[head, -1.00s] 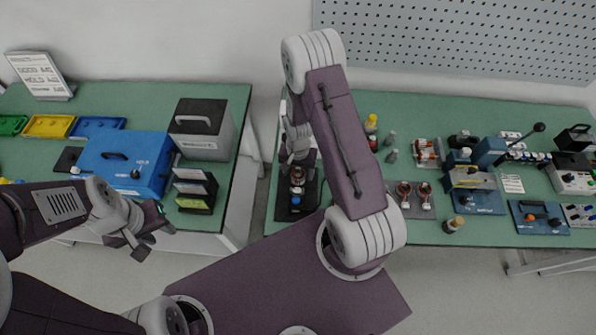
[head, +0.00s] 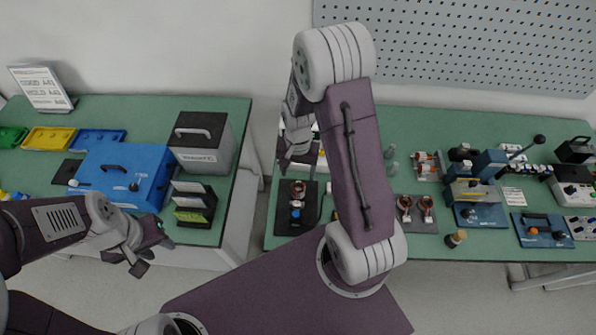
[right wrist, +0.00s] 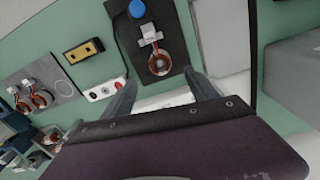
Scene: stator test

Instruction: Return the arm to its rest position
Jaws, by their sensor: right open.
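My right arm (head: 355,165) rises over the right table and folds back toward the wall. Its gripper (head: 293,160) hangs above the table's left end, just behind a black plate fixture (head: 284,224). A copper-and-white stator (head: 298,188) sits on that fixture. In the right wrist view, the two fingers of the right gripper (right wrist: 165,95) are spread with nothing between them; the stator (right wrist: 159,64) on the black plate (right wrist: 172,28) lies beyond them, apart. My left gripper (head: 143,262) is in front of the left table, its fingers spread and empty.
A blue box (head: 122,175), a grey-black box (head: 203,143) and colored trays (head: 48,140) stand on the left table. Two more stators (head: 415,208), blue devices (head: 480,190) and small bottles stand on the right table. A gap separates the tables.

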